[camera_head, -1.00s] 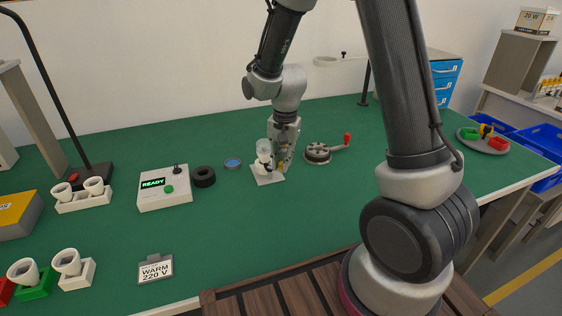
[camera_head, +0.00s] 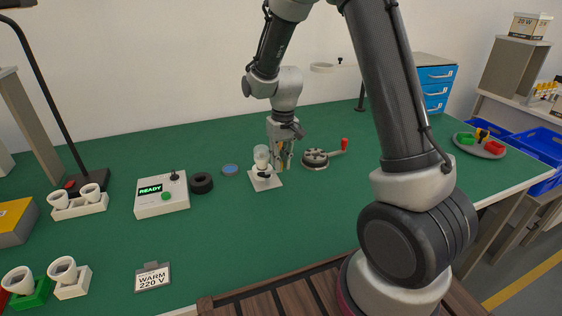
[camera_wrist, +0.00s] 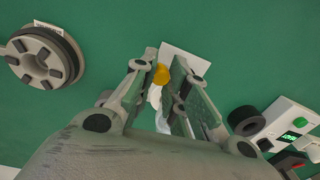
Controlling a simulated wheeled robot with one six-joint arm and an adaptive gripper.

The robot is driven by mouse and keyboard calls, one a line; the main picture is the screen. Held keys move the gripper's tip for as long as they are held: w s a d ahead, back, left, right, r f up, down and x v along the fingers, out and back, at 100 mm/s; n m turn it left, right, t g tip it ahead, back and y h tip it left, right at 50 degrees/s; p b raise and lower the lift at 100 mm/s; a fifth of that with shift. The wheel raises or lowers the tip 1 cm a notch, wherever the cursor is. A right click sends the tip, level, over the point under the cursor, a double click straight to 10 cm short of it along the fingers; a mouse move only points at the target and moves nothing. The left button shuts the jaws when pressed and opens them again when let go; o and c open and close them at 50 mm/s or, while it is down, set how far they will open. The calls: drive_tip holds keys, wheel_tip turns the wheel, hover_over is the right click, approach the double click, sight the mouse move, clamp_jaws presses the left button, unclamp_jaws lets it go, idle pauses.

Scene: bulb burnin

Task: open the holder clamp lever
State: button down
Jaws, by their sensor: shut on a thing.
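The lamp holder is a small white base plate (camera_head: 266,182) on the green bench, with a clear-topped bulb (camera_head: 262,156) standing upright on it. In the wrist view its plate (camera_wrist: 187,60) shows beyond my fingers. My gripper (camera_head: 282,158) points down right beside the holder, at its right side. In the wrist view, the yellow end of the clamp lever (camera_wrist: 162,75) sits between the fingertips of my gripper (camera_wrist: 165,85), which is shut on it. The rest of the lever and much of the holder are hidden by the fingers.
A round grey fixture (camera_head: 315,159) with a red-handled crank stands close on the right. A black ring (camera_head: 202,183), a blue disc (camera_head: 230,169) and a control box (camera_head: 162,195) reading READY lie left. The bench in front of the holder is clear.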

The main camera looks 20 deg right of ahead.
drive_tip(key=shift+w+n, duration=0.2)
drive_tip(key=shift+n, duration=0.2)
drive_tip(key=c, duration=1.4)
unclamp_jaws()
drive_tip(key=shift+o, duration=0.2)
wheel_tip(320, 180, up, 12)
drive_tip(key=shift+d, duration=0.3)
